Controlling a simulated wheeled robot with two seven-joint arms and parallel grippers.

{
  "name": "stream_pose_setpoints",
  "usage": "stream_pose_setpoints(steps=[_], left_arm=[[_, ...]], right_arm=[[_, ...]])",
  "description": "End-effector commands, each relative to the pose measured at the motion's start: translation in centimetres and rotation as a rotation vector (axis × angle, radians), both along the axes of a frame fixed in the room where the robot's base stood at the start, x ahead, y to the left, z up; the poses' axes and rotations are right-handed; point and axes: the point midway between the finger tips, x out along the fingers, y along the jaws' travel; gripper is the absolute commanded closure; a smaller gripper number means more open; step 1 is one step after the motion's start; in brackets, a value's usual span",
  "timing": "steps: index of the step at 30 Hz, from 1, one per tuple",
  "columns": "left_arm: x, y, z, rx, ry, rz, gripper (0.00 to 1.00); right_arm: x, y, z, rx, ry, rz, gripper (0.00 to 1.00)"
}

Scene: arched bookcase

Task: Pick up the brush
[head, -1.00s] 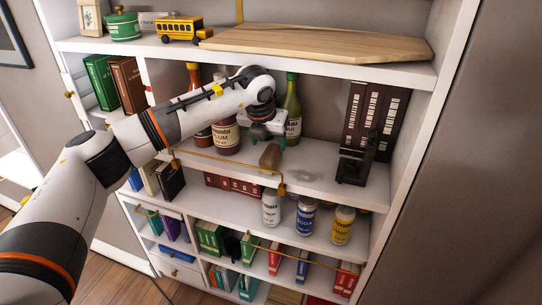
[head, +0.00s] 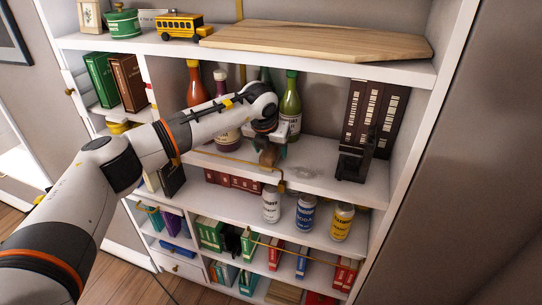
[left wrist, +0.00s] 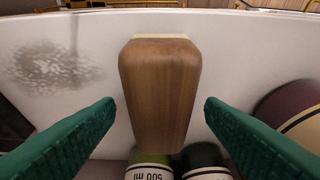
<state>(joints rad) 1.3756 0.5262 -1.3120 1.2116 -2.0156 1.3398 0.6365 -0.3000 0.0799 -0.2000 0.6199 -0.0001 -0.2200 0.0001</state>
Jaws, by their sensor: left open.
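The brush shows as a brown wooden block (left wrist: 160,92) with a pale strip at one end. It lies on the white shelf in the left wrist view, between the two green fingers of my left gripper (left wrist: 160,118). Gaps show on both sides, so the fingers are apart from it. In the head view the brush (head: 268,155) is partly hidden under my left gripper (head: 270,143), near the shelf's front edge. My left gripper is open and points down over it. My right gripper is not in view.
Bottles, including a green one (head: 290,108), stand behind the gripper. A dark model building (head: 373,122) stands to the right, with bare shelf (head: 318,158) between. A wooden board (head: 320,42) lies on the shelf above. Cans (head: 306,214) stand on the shelf below.

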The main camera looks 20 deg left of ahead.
Motion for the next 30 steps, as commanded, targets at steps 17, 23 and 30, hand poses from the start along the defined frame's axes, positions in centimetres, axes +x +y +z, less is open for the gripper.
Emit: stream_pose_setpoints(steps=[17,23,30], left_arm=[[0.01,0.01,-0.25,0.000,0.000,0.000,0.46],[0.01,0.01,-0.25,0.000,0.000,0.000,0.79],[0.02,0.01,-0.22,0.000,-0.001,0.000,0.86]], right_arm=[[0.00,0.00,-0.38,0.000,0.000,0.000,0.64],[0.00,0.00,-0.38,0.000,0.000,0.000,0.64],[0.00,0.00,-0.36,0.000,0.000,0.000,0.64]])
